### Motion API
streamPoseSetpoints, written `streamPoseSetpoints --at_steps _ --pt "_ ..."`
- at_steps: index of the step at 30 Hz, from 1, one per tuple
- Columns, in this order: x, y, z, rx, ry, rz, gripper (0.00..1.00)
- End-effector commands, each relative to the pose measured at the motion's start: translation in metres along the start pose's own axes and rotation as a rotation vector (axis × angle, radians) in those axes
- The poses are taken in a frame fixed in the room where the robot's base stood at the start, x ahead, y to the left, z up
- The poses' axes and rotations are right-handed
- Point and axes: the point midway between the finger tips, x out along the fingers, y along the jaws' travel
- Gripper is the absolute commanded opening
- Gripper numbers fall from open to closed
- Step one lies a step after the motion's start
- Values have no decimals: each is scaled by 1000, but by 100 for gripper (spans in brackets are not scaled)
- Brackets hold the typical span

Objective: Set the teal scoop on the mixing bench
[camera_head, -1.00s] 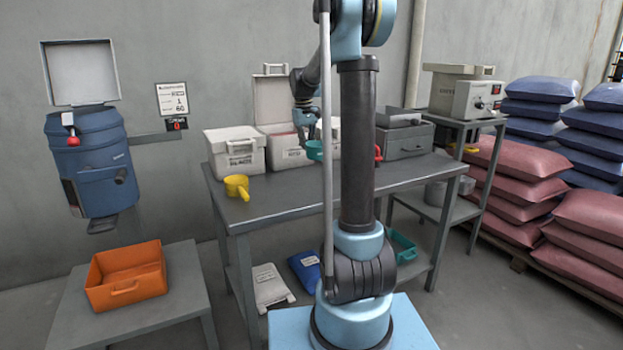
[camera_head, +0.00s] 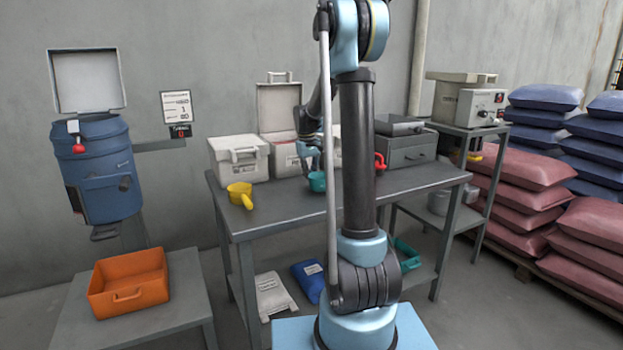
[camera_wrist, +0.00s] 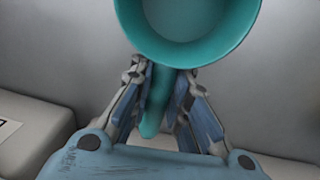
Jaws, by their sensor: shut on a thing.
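The teal scoop (camera_head: 317,182) shows in the head view over the grey mixing bench (camera_head: 280,213), partly hidden behind my arm. In the wrist view its round teal cup (camera_wrist: 190,28) fills the top, and its handle (camera_wrist: 156,105) runs down between the fingers. My gripper (camera_wrist: 163,88) is shut on that handle. In the head view my gripper (camera_head: 308,158) is just behind the scoop, in front of the bins. The scoop is at or close above the bench top; I cannot tell if it touches.
White bins (camera_head: 240,160) and a grey box (camera_head: 408,146) line the back. A red-handled item (camera_head: 380,161) is right of my arm. The front of the bench top is clear.

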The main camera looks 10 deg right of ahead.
Motion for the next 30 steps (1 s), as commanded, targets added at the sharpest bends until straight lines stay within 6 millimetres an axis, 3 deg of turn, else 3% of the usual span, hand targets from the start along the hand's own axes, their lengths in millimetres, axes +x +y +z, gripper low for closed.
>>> streamPoseSetpoints --at_steps 19,20,23,30 --pt "12 -1 0 1 0 0 0" --pt "12 -1 0 1 0 0 16" --pt "12 -1 0 1 0 0 36" --pt "12 0 0 2 0 0 36"
